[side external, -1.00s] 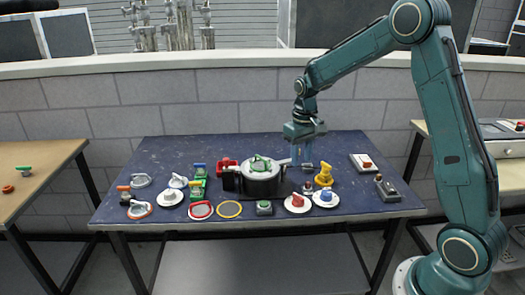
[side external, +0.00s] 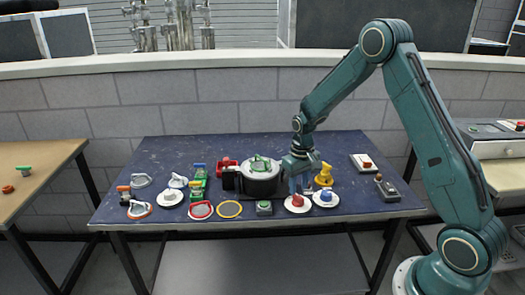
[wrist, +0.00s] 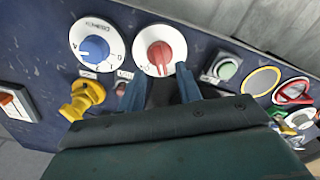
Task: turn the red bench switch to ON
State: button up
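The red knob (side external: 297,200) sits on a round white dial near the front edge of the blue bench, right of centre. In the wrist view the red knob (wrist: 159,53) lies just beyond and between the fingertips, with its dial marks too small to read. My gripper (side external: 298,186) is low, just above and behind this dial. Its two blue fingers (wrist: 161,78) are apart in the wrist view, with nothing held between them. I cannot tell whether they touch the knob. A red rocker switch (side external: 367,163) on a white plate stands at the back right.
A blue knob (side external: 326,196) on a white dial is close on the right, and a yellow valve (side external: 324,175) stands behind it. A green button (side external: 264,207) is to the left. A pot (side external: 261,180) stands behind left. The back left of the bench is clear.

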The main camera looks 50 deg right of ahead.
aim_at(298, 196)
jog(key=shift+f, duration=1.7)
grip_shut()
